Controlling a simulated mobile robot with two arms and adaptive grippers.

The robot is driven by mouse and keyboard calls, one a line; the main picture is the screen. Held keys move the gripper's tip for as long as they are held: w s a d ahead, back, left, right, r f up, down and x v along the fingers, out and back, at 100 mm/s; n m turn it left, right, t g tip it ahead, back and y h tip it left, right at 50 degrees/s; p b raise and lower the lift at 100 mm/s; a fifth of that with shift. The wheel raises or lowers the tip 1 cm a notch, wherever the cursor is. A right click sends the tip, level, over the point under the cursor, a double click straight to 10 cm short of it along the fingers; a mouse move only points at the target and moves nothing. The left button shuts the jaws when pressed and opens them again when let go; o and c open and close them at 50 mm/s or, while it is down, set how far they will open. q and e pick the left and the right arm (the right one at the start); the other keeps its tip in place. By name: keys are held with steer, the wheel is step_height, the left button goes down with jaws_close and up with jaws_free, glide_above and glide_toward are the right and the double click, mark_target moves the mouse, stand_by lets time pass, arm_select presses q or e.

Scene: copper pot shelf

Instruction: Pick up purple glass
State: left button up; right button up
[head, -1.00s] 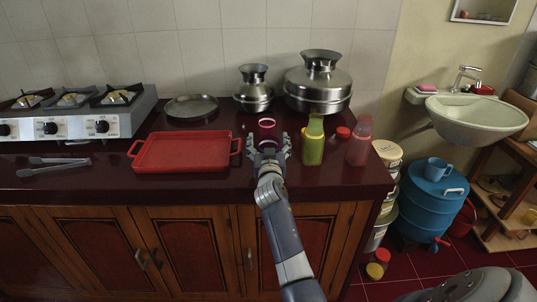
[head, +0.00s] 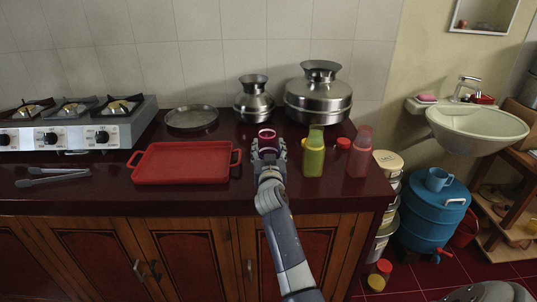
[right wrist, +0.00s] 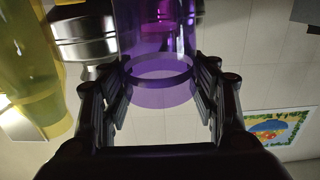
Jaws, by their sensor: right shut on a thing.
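The purple glass (head: 267,134) stands upright near the middle of the dark red counter, just right of the red tray. Its pinkish rim shows above my right gripper (head: 268,149), whose fingers are shut on its sides. In the right wrist view, the see-through purple glass (right wrist: 157,35) lies between the two black fingers of my right gripper (right wrist: 160,88). I cannot tell whether its base touches the counter, as the gripper hides it. My left gripper is not in view.
A green bottle (head: 314,155) and a pink bottle (head: 360,154) stand close on the right. Steel pots (head: 318,98) are behind. The red tray (head: 182,163) lies left, with tongs (head: 52,177) and a stove (head: 80,124) farther left. The counter front is clear.

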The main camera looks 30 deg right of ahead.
steer(key=s+d+r, duration=0.1)
steer(key=s, duration=0.7)
steer(key=s+d+r, duration=0.2)
steer(key=s, duration=0.5)
steer(key=shift+s+d, duration=0.25)
steer(key=shift+s, duration=0.15)
